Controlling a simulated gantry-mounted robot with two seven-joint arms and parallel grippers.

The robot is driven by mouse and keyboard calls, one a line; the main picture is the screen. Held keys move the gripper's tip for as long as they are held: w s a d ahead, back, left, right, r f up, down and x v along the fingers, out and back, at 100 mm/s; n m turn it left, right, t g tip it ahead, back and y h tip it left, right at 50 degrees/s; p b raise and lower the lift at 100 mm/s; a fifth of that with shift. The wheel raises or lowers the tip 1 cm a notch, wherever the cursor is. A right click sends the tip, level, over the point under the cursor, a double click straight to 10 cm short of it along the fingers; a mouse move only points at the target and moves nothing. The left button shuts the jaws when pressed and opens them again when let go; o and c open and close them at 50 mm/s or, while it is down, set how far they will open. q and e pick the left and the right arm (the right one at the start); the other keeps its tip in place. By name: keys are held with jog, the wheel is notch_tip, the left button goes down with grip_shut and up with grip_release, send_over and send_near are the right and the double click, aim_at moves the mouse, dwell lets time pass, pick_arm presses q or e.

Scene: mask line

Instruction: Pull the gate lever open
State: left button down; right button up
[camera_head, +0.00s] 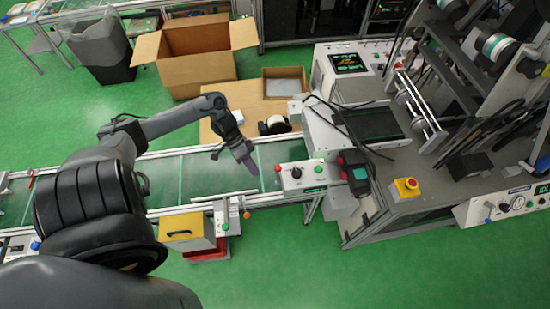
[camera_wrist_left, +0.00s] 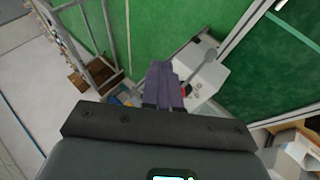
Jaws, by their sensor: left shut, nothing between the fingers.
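My left gripper (camera_head: 250,168) hangs above the conveyor's green belt, left of a white control box (camera_head: 303,178) with a red button, a green button and a dark knob. In the left wrist view its fingers (camera_wrist_left: 163,87) are together and empty. That view shows a grey lever-like bar (camera_wrist_left: 207,63) on a white box, just right of the fingers and apart from them in the picture. It may be the gate lever; I cannot tell for sure. An orange knob (camera_head: 247,214) stands at the conveyor's front edge. My right gripper is not in view.
An open cardboard box (camera_head: 198,65) stands behind the conveyor (camera_head: 190,177). Green floor is free in front.

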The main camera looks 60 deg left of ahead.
pick_arm(q)
jog(key=w+a+r+y+b, duration=0.1)
jog(key=w+a+r, duration=0.2)
jog(key=a, duration=0.2)
jog(key=w+a+r+t+y+b, duration=0.1)
jog(key=w+a+r, duration=0.2)
jog(key=a, duration=0.2)
jog(key=shift+w+a, duration=0.3)
jog(key=shift+w, duration=0.05)
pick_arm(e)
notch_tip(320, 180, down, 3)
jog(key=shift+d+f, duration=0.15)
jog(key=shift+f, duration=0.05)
pick_arm(q)
jog(key=shift+f, duration=0.15)
jog(key=w+d+f+p, duration=0.1)
jog(key=w+d+f, duration=0.1)
jog(key=d+f, duration=0.6)
jog(key=shift+w+d+f, duration=0.2)
jog(key=shift+d+f, duration=0.15)
jog(key=shift+f, duration=0.1)
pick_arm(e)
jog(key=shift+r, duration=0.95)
pick_arm(q)
jog(key=shift+d+p, duration=0.1)
jog(key=shift+p, duration=0.2)
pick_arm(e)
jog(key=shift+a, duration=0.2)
